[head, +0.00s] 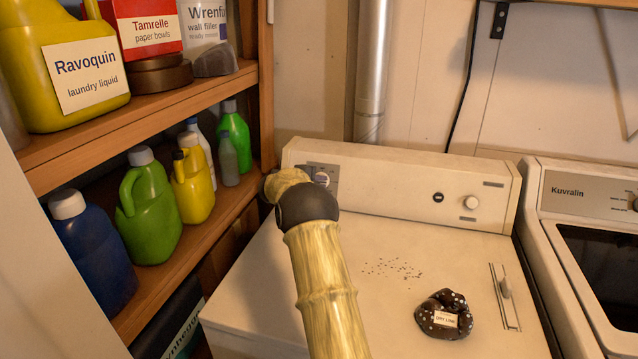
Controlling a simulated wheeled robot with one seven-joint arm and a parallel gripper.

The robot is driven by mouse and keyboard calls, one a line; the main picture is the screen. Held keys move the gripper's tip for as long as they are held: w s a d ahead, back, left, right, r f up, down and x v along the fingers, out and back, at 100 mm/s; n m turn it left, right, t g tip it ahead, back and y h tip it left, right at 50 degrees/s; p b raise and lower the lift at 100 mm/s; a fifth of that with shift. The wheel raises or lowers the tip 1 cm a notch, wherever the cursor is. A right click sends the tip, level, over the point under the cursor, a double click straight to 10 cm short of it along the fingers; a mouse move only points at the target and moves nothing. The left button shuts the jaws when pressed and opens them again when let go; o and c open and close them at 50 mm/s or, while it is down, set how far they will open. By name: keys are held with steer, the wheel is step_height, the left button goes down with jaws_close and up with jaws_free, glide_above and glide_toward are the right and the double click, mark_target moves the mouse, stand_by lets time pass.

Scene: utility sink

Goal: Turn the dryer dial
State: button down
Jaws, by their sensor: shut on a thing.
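The white dryer (405,235) stands in the middle, with a raised control panel (400,185) along its back. My arm reaches up to the left end of this panel. My gripper (288,181) is there, seen from behind, in front of a grey plate (330,170) with a round marking. It is shut on the dryer dial, but my wrist hides the fingertips and most or all of the dial, so its angle cannot be read.
A dark polka-dot bundle with a label (444,314) and scattered crumbs (392,270) lie on the dryer top. Wooden shelves (160,105) with bottles stand close at left. A second machine (590,245) adjoins on the right.

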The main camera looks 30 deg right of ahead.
steer(key=c, duration=1.4)
jaws_free()
steer(key=b+v, duration=0.1)
steer(key=v, duration=1.6)
steer(key=shift+s+a, duration=0.1)
steer(key=shift+a, duration=0.15)
